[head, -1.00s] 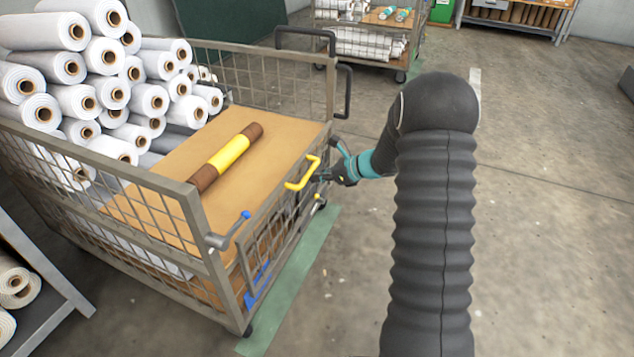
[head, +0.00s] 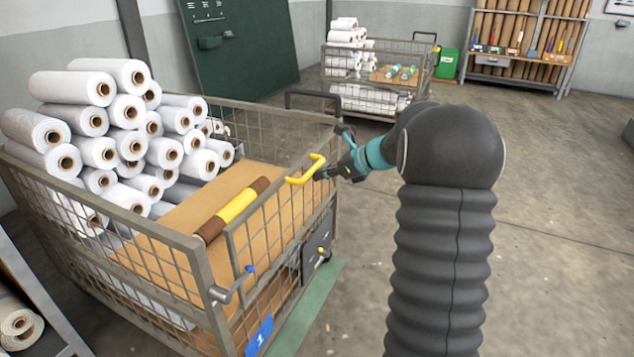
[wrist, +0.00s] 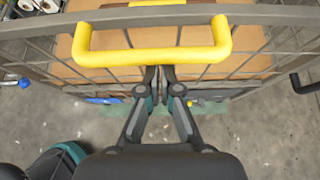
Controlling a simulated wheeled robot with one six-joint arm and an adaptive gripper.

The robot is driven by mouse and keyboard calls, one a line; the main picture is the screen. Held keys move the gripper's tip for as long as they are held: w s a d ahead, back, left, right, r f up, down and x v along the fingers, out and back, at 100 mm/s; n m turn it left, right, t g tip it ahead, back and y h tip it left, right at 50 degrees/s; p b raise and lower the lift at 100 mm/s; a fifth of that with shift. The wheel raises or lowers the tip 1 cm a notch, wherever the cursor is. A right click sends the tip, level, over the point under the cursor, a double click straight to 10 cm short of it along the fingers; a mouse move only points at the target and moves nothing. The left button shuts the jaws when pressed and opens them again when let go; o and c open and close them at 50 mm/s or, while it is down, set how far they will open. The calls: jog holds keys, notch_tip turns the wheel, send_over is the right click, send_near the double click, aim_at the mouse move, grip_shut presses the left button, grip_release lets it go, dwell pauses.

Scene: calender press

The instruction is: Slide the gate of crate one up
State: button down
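Crate one (head: 205,237) is a wire-mesh cart with a blue tag (head: 258,336) marked 1. Its mesh gate (head: 283,207) stands on the side facing my arm, with its top bar above the blue-tipped latch (head: 249,269) and partly in front of the roll inside. A yellow handle (head: 308,169) is fixed to the gate's top; it spans the upper wrist view (wrist: 155,63). My gripper (head: 325,173) is at the handle from the outside. Its fingers (wrist: 160,75) are together, with their tips under the handle bar. Whether they touch it is hard to tell.
A brown-and-yellow roll (head: 232,210) lies on the crate's board, with stacked white rolls (head: 130,140) behind. Another cart (head: 375,70) stands at the back. A grey shelf (head: 25,275) is at lower left. The floor at right (head: 560,230) is clear.

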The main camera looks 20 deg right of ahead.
jog(key=shift+w+r, duration=0.1)
jog(key=shift+r, duration=0.45)
jog(key=shift+f, duration=0.1)
notch_tip(320, 180, down, 5)
jog(key=b, duration=0.2)
jog(key=v, duration=1.1)
jog(key=shift+f, duration=0.1)
